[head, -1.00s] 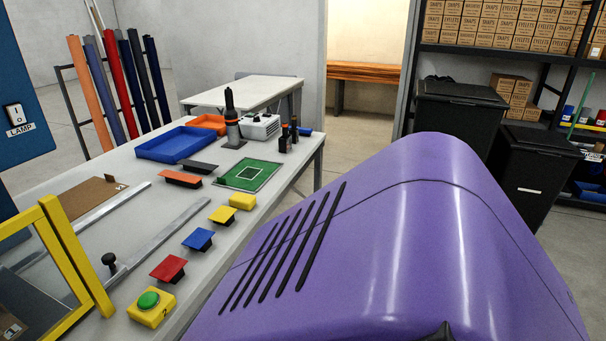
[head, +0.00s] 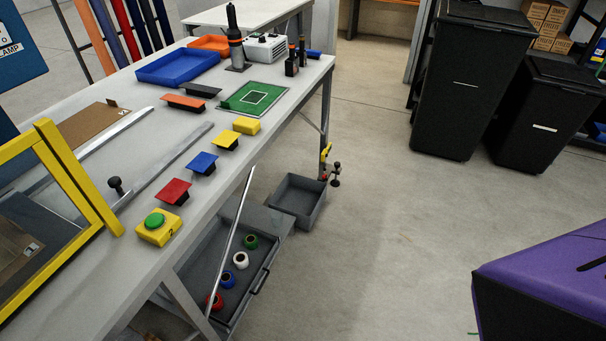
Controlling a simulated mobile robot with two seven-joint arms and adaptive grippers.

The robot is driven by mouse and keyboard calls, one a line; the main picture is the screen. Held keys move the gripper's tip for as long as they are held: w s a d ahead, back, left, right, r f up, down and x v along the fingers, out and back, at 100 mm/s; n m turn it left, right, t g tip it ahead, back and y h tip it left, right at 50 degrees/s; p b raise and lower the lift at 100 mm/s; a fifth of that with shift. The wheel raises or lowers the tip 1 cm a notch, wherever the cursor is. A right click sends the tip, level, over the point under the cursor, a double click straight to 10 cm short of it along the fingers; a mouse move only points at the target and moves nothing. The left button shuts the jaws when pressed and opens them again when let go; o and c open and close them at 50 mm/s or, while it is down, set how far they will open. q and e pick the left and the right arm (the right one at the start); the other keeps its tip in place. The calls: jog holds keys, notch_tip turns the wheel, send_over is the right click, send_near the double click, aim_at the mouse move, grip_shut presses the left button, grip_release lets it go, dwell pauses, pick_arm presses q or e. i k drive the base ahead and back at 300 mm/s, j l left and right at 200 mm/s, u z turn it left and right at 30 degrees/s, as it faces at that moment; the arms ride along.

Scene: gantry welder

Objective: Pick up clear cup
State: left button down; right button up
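Neither my left nor my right gripper is in view. The workbench (head: 85,255) at the left carries several parts, and none of them looks like a clear cup.
A blue tray (head: 178,67), an orange tray (head: 209,43) and a green board (head: 253,98) are on the workbench. Under it are a grey bin (head: 298,203) and a drawer with several coloured rings. Black bins (head: 467,85) stand at the back right. The middle floor (head: 400,220) is clear.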

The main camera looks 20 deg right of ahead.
aim_at(275, 215)
jog(key=z, duration=0.5)
jog(key=i+z, duration=0.35)
jog(key=i, duration=1)
